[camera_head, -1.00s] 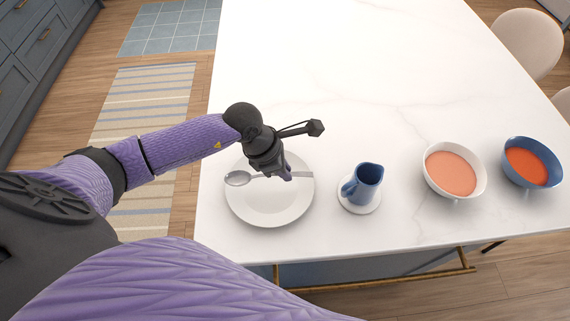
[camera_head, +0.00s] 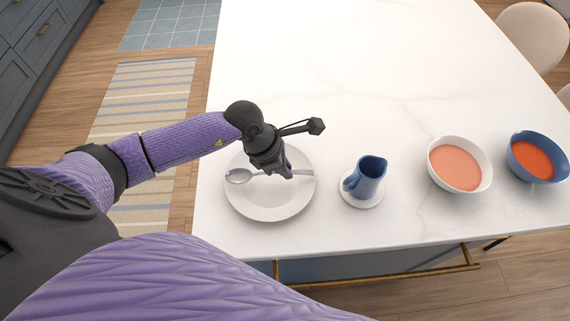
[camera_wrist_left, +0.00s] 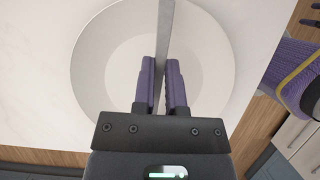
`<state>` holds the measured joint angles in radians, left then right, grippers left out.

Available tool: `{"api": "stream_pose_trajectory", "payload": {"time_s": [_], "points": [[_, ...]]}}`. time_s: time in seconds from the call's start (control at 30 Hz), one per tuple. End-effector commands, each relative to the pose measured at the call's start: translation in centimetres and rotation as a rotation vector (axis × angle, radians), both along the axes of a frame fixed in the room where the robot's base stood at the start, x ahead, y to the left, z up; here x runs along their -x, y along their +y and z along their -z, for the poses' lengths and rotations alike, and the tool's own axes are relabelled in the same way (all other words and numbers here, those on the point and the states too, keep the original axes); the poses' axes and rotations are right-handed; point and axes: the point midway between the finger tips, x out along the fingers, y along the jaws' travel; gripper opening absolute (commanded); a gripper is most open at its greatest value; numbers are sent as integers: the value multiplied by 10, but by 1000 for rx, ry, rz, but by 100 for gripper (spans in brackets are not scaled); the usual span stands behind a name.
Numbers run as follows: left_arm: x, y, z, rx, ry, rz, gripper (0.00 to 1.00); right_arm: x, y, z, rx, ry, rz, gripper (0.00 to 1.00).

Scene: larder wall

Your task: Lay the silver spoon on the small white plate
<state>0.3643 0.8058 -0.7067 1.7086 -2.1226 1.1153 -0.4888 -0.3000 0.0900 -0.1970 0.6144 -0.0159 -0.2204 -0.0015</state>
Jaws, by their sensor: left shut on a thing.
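The silver spoon (camera_head: 238,176) is over the white plate (camera_head: 268,206) in the head view, its bowl at the left and its handle running right. My left gripper (camera_head: 287,172) is shut on the spoon's handle above the plate. In the left wrist view, the handle (camera_wrist_left: 166,40) passes between the two purple fingers of my left gripper (camera_wrist_left: 163,85), with the plate (camera_wrist_left: 95,60) below. Whether the spoon touches the plate is hard to tell. My right gripper is not in view.
A blue jug (camera_head: 369,176) stands on a small white saucer (camera_head: 362,200) right of the plate. Farther right are a white bowl (camera_head: 484,184) and a blue bowl (camera_head: 517,165) of orange soup. The white counter (camera_head: 350,60) behind is clear.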

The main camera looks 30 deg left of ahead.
Motion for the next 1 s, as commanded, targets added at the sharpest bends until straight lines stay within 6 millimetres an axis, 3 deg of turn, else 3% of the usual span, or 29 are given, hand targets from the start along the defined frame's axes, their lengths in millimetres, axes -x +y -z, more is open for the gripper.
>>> {"api": "stream_pose_trajectory", "payload": {"time_s": [0.5, 0.53, 0.7, 1.0], "points": [[0, 0, 11, 0, 0, 0, 0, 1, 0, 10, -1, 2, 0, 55], [0, 0, 11, 0, 0, 0, 17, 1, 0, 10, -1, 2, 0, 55], [0, 0, 10, 0, -1, 0, 53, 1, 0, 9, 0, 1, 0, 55], [1, 2, 5, -1, -2, 0, 56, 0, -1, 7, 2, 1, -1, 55]]}}
